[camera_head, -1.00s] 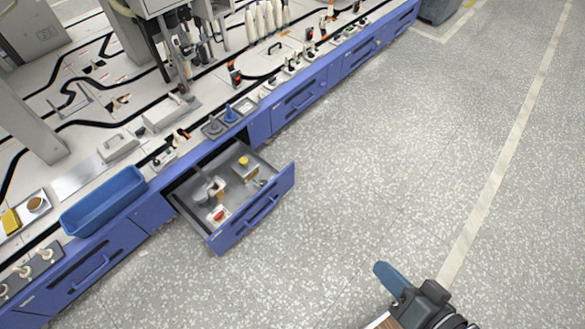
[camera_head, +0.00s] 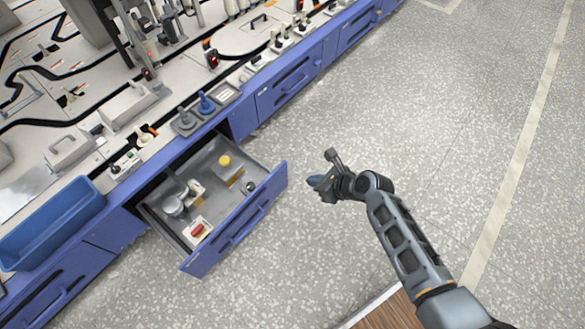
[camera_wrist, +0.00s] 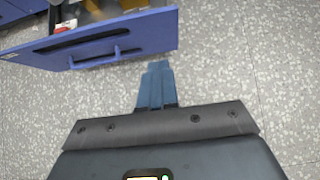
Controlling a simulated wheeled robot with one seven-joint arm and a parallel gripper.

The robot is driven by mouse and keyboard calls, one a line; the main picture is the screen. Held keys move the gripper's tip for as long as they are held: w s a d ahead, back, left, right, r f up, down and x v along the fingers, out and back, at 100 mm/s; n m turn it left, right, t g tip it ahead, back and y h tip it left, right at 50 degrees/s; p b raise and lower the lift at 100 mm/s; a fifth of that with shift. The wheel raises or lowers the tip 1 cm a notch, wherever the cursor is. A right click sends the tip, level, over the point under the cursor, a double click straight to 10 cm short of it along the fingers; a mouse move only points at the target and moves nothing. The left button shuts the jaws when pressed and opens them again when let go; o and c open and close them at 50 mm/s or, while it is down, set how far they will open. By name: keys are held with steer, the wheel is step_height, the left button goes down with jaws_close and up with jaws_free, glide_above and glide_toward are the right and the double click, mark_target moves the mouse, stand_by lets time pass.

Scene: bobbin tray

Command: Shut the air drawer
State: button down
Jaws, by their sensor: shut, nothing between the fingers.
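The air drawer (camera_head: 237,234) stands pulled out of the blue bench, with its blue front and bar handle facing the floor. Inside lie a grey cylindrical part, a piece with a yellow knob, a piece with a red part and a small dark round part. My gripper (camera_head: 317,182) is shut and empty, over the floor to the right of the drawer front and apart from it. In the wrist view the drawer front (camera_wrist: 150,34) and its handle (camera_wrist: 97,60) lie ahead of my blue fingers (camera_wrist: 156,68), mostly to the left.
A blue open bin (camera_head: 50,225) sits on the bench edge left of the drawer. Grey trays with a blue part (camera_head: 206,104) stand on the bench above it. Other blue drawer fronts (camera_head: 290,80) are shut. The speckled floor (camera_head: 450,120) is clear.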

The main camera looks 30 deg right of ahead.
mark_target(279, 170)
steer(key=shift+w+a+r+b+x, duration=0.1)
steer(key=shift+w+r+b+x, duration=0.25)
steer(key=shift+b+x, duration=1.25)
steer(key=shift+w+a+r+b+x, duration=0.1)
steer(key=shift+w+r+b+x, duration=0.3)
steer(key=shift+x, duration=2.2)
steer(key=shift+w+a+r+b+x, duration=0.1)
steer(key=shift+w+r+b+x, duration=0.15)
steer(key=shift+b+x, duration=1.4)
steer(key=shift+w+a+f+p, duration=0.15)
steer(key=shift+w+f+p, duration=0.2)
steer(key=shift+p, duration=0.15)
